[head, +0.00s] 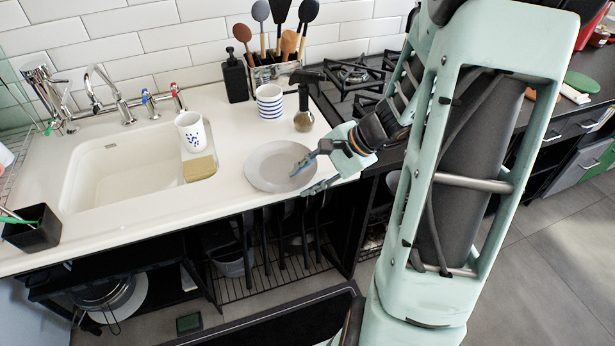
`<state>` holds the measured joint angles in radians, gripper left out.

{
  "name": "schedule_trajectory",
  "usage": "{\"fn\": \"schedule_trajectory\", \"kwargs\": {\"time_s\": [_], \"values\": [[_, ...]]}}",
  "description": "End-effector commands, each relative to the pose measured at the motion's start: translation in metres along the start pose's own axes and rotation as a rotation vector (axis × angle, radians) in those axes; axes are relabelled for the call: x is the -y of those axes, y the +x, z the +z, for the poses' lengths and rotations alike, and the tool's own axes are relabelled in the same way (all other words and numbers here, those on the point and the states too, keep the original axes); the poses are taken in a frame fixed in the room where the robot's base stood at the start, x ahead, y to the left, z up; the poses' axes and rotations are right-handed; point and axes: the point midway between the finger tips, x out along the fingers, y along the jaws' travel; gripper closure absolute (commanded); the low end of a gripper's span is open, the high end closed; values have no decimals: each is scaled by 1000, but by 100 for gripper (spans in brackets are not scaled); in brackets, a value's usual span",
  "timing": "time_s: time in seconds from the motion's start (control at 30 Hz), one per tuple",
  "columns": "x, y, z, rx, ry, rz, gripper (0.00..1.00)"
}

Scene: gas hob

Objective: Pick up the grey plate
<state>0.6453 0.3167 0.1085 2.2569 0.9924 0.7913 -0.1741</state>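The grey plate (268,168) lies flat on the white counter, right of the sink and near the counter's front edge. My gripper (308,177) is open at the plate's right side. One finger is over the plate's right part, and the other is lower, near the counter's front edge. I cannot tell whether either finger touches the plate. No object shows between the fingers.
A striped cup (269,102), a brown bottle (303,112) and a utensil holder (275,70) stand behind the plate. The gas hob (352,77) is at the back right.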

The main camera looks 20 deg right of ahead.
Motion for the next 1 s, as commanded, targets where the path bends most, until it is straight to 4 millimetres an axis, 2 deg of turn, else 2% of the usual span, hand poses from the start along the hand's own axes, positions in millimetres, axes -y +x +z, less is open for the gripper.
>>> {"fn": "schedule_trajectory", "kwargs": {"time_s": [0.03, 0.3, 1.0], "values": [[0, 0, 0, 0, 0, 0, 70], [1, -1, 0, -1, -1, -2, 100], [0, 1, 0, 1, -1, 2, 100]]}}
